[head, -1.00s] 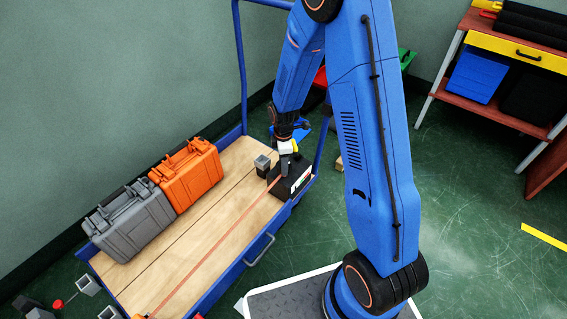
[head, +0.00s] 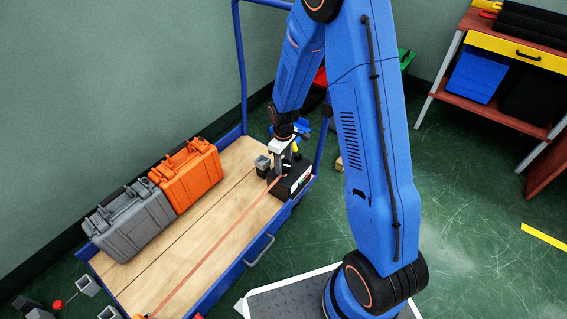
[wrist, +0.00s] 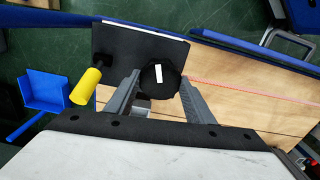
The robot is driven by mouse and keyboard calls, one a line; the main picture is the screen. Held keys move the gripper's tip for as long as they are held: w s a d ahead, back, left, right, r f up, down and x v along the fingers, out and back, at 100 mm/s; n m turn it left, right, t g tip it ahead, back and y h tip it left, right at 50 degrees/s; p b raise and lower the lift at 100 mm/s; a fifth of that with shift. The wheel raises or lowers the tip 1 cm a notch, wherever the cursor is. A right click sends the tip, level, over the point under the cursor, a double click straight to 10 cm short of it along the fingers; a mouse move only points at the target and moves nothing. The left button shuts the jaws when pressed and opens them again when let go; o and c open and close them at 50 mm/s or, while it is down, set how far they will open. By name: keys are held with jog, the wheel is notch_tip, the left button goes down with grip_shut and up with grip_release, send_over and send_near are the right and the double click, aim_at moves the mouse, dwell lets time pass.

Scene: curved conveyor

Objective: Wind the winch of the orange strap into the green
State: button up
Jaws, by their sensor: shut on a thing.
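The winch is a black box (head: 294,186) at the far right corner of the cart's wooden deck; its dark plate also shows in the wrist view (wrist: 120,50). A coloured gauge with green on it (head: 305,174) is on its side, too small to read. The orange strap (head: 215,245) runs taut from the winch along the deck, and shows as a thin line in the wrist view (wrist: 250,91). My gripper (wrist: 160,80) is shut on a round black knob (wrist: 157,86) with a white mark, one finger on each side. A yellow grip (wrist: 86,87) sits left of the knob.
An orange case (head: 188,177) and a grey case (head: 130,222) stand along the deck's wall side. A small grey block (head: 262,164) is beside the winch. The cart's blue upright (head: 241,70) rises behind.

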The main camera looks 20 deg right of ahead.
aim_at(284, 164)
jog(key=shift+m, duration=1.8)
jog(key=o, duration=1.1)
jog(key=shift+c, duration=0.2)
jog(key=shift+r, duration=0.15)
notch_tip(284, 164, up, 17)
jog(key=shift+r, duration=0.1)
